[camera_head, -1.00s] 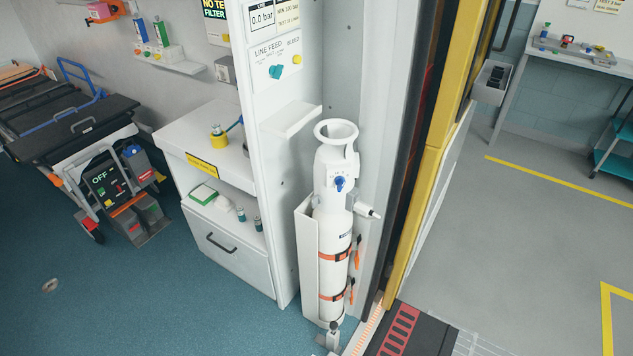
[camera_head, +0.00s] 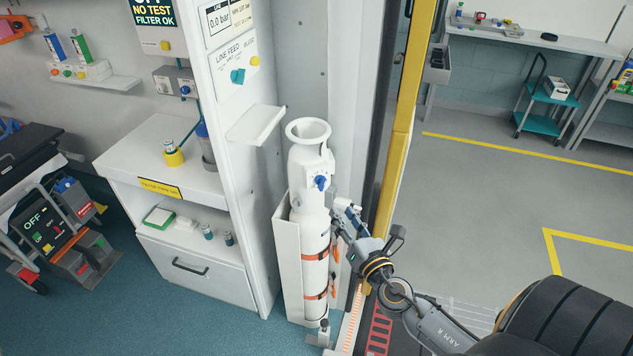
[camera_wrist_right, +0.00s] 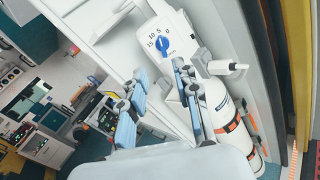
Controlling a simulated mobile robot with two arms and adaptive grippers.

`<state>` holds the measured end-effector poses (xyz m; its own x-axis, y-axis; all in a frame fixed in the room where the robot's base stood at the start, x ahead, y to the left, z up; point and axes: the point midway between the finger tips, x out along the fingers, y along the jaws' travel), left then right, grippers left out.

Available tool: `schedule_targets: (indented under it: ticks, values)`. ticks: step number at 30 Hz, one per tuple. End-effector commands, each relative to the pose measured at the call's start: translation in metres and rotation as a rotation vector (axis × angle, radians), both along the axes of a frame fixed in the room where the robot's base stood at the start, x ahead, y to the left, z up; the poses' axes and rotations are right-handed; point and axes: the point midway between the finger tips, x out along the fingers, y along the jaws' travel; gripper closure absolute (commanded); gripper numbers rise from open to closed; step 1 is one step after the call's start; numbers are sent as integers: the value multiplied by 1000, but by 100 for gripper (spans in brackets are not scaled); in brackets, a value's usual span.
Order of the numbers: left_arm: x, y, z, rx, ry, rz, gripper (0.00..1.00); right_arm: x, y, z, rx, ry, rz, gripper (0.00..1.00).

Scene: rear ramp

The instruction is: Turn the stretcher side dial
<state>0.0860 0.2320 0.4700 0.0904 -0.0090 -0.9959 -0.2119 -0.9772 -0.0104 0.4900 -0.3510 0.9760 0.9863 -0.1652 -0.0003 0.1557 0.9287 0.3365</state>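The stretcher (camera_head: 25,165) is at the far left in the head view, cut off by the frame edge. I cannot tell surely whether this knob is the side dial. My right gripper (camera_head: 347,214) is beside the white cylinder (camera_head: 315,230), far from the stretcher. In the right wrist view the right gripper (camera_wrist_right: 160,78) has its blue-padded fingers apart, with nothing between them. Beyond them is the cylinder's blue knob (camera_wrist_right: 165,54) with a number scale. My left gripper is out of view.
The cylinder stands strapped in a white bracket (camera_head: 288,255) against the cabinet wall. A cabinet with a drawer (camera_head: 195,265) stands between it and the stretcher. A yellow door post (camera_head: 402,130) is right of the cylinder. Teal floor (camera_head: 150,320) is clear in front.

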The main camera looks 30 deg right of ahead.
Motion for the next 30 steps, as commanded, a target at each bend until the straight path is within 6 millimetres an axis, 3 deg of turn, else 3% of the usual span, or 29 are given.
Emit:
schedule_targets:
  ticks: [6, 16, 22, 30]
  values:
    - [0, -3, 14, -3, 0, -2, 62, 42, -7, 5, 3, -2, -1, 69]
    - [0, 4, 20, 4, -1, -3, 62, 99, -17, 2, 4, -1, -1, 69]
    - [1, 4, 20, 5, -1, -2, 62, 116, -19, 1, 5, 0, 0, 69]
    - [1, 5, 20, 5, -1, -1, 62, 119, -19, 1, 5, 1, 1, 69]
